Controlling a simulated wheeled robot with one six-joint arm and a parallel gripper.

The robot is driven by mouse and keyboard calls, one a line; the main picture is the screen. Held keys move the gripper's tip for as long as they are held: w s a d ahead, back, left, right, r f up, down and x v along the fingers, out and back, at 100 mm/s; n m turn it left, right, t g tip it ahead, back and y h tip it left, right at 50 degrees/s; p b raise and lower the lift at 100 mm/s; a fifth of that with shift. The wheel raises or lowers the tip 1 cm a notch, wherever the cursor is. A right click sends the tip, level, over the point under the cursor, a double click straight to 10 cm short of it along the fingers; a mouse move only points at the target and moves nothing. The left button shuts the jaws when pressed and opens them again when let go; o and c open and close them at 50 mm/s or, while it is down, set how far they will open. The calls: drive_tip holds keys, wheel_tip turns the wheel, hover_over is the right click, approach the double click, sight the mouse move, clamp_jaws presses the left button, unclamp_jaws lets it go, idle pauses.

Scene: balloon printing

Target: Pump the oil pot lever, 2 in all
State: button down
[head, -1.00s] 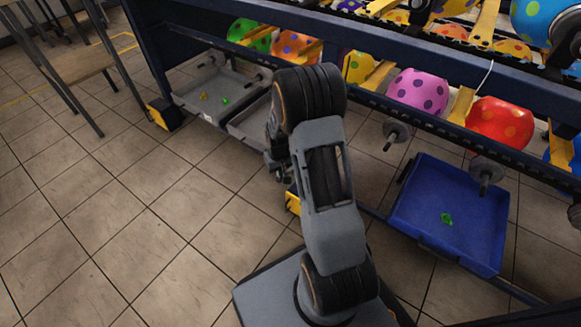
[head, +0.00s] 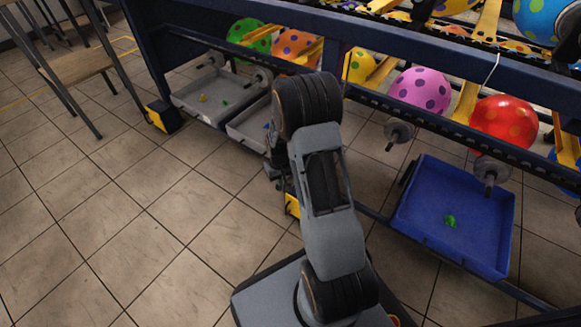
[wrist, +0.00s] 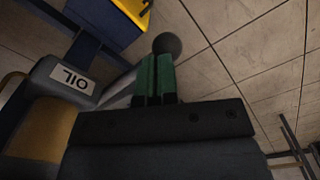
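The oil pot (wrist: 48,92), a grey body with a white OIL label, stands at the left of the wrist view. Its lever shows as a grey rod running up to a dark ball knob (wrist: 167,45). My gripper (wrist: 156,62) has two green fingers close together with no clear gap. Their tips are just below the knob and overlap the lever's end in the picture. I cannot tell whether they touch it. In the head view my arm hides most of the gripper, pot and lever.
A dark blue machine frame (head: 425,112) holds spotted balloons (head: 420,90) in a row. A blue tray (head: 490,250) with a green scrap is at the right, and grey trays (head: 190,108) are behind left. A wooden stool (head: 80,66) stands far left. The tiled floor at left is clear.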

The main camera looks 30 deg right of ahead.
drive_tip(key=shift+r, duration=0.1)
wheel_tip(320, 180, up, 11)
drive_tip(key=p, duration=0.9)
